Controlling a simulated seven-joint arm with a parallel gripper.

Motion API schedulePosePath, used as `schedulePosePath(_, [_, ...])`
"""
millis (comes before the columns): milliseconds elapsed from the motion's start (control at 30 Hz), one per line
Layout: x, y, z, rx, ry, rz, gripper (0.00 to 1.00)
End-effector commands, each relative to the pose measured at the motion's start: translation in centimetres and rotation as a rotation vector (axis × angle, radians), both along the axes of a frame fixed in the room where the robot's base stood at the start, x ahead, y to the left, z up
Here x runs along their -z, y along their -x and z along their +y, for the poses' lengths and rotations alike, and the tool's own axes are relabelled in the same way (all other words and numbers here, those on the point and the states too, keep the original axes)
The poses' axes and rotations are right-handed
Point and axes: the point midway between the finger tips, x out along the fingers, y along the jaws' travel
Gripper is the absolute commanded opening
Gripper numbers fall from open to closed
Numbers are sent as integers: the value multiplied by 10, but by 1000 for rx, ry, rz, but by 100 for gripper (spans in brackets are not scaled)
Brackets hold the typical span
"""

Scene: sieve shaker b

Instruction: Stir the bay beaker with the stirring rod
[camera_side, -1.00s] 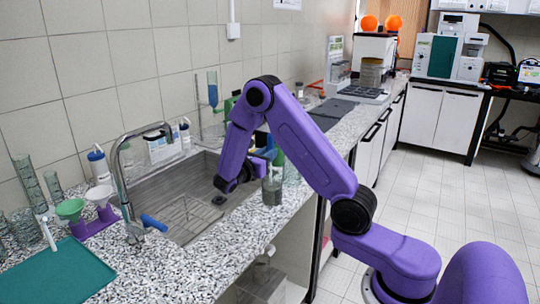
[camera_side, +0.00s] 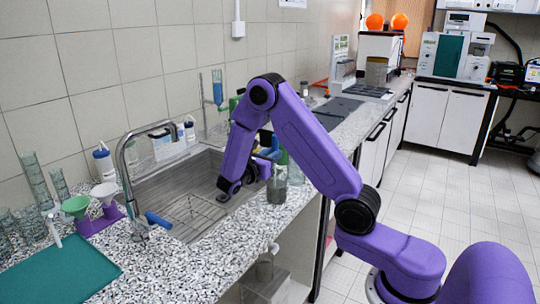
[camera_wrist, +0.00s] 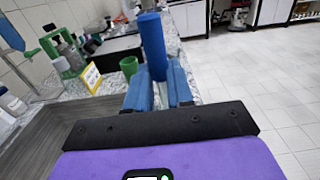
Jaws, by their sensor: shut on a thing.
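My gripper (camera_wrist: 158,86) has its blue fingers shut on a blue rod handle, the stirring rod (camera_wrist: 152,40), which stands up between them in the wrist view. In the side view my gripper (camera_side: 270,152) is at the front edge of the sink, just behind and above a glass beaker with grey contents (camera_side: 277,189). This beaker stands upright on the speckled counter. The rod's lower end is hidden, so I cannot tell whether it is inside the beaker. A green cup (camera_wrist: 129,67) stands beyond the fingers in the wrist view.
The sink (camera_side: 180,185) with a wire rack lies left of my gripper, with a curved tap (camera_side: 127,170) beside it. Green and white funnels on a purple stand (camera_side: 97,222), a teal mat (camera_side: 60,275) and glassware are at left. The front counter (camera_side: 215,255) is clear.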

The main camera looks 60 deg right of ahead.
Motion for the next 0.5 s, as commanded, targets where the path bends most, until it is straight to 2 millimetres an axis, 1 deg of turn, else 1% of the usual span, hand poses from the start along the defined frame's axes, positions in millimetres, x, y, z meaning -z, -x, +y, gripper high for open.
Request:
schedulePosePath(100, [0,5,1,-1,0,1,0])
schedulePosePath(333, [0,5,1,-1,0,0,0])
schedulePosePath(500, [0,9,-4,1,0,0,0])
